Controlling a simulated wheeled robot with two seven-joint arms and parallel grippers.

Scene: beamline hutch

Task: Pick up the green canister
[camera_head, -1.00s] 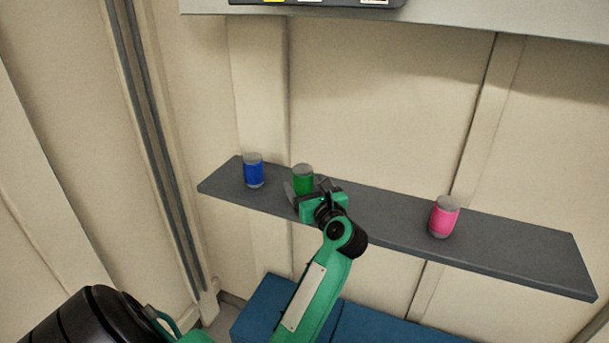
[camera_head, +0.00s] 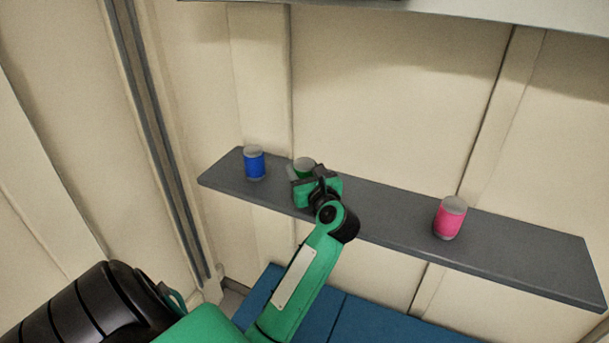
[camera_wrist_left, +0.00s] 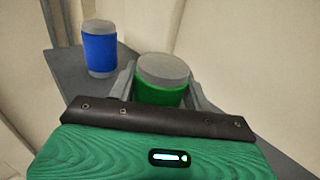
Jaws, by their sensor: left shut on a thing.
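The green canister (camera_head: 303,167) has a grey lid and stands on the dark grey wall shelf, mostly hidden behind my left gripper in the head view. My left gripper (camera_head: 306,172) is at the canister, shut on it. In the left wrist view the green canister (camera_wrist_left: 162,82) is upright between the two grey fingers of my left gripper (camera_wrist_left: 164,85), one on each side. Its lower part is hidden by the gripper body. Whether its base touches the shelf cannot be seen. My right gripper is not in view.
A blue canister (camera_head: 254,163) stands on the shelf (camera_head: 395,222) just left of the green one; it also shows in the left wrist view (camera_wrist_left: 99,50). A pink canister (camera_head: 450,218) stands farther right. The shelf between is clear. A blue box-like surface (camera_head: 370,322) lies below.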

